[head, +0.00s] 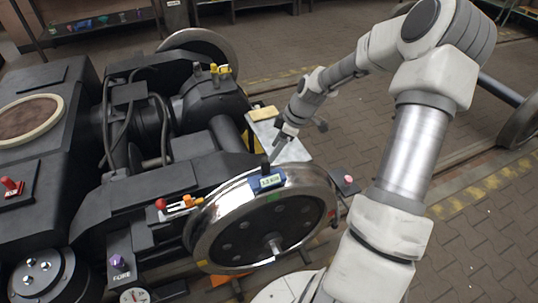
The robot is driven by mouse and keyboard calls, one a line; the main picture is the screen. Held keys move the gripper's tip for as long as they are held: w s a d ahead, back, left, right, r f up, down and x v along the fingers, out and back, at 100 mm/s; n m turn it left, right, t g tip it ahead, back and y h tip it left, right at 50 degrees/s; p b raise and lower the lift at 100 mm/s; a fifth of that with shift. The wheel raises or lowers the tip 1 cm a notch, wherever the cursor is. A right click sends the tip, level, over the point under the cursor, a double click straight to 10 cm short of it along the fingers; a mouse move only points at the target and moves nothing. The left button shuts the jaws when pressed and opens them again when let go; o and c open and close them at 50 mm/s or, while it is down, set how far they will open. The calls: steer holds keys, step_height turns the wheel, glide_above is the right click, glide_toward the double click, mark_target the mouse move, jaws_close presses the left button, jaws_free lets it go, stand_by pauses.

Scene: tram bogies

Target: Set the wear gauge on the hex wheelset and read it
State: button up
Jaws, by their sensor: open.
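The wear gauge (267,182) is a small blue device with a lit green display and a dark upright grip. It sits on the top rim of the shiny front wheel (315,190); the display's digits are too small to read surely. A green mark shows on the wheel's dark face, but I cannot make out a hex sign. My gripper (279,151) is open, just above and right of the gauge's grip. The narrow gap between them is hard to judge.
The black bogie frame (130,200) fills the left. An orange-and-red lever part (180,204) is left of the wheel. Another wheel (200,48) stands at the back. Paved floor at right is mostly clear.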

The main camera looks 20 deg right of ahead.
steer(key=v, duration=0.4)
steer(key=shift+s+d+r+p, duration=0.1)
steer(key=shift+r+p, duration=0.15)
steer(key=shift+p, duration=0.05)
